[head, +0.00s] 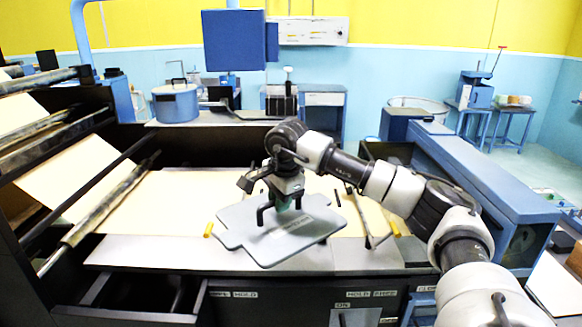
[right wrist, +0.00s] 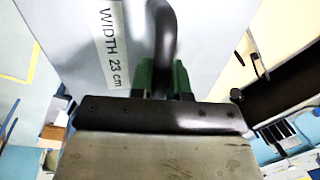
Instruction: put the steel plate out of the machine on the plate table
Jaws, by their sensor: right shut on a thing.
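The steel plate (head: 265,238) is a flat grey sheet with stepped corners and a dark handle on top. It is over the front part of the machine bed (head: 150,195); whether it touches the bed is hard to tell. My right gripper (head: 288,203) is above the plate and shut on its handle. In the right wrist view the green fingertips (right wrist: 163,80) close around the dark handle (right wrist: 164,35). The plate (right wrist: 70,30) there bears a label reading WIDTH 23 cm. My left gripper is out of view. A pale tabletop (head: 556,285) shows at the lower right; I cannot tell whether it is the plate table.
Paper (head: 85,180) runs from rollers at the left over the machine bed. A blue side housing (head: 490,180) borders the bed on the right. A blue pot (head: 176,104) stands behind the bed. Two yellow-tipped rods flank the plate. Open floor shows at the right.

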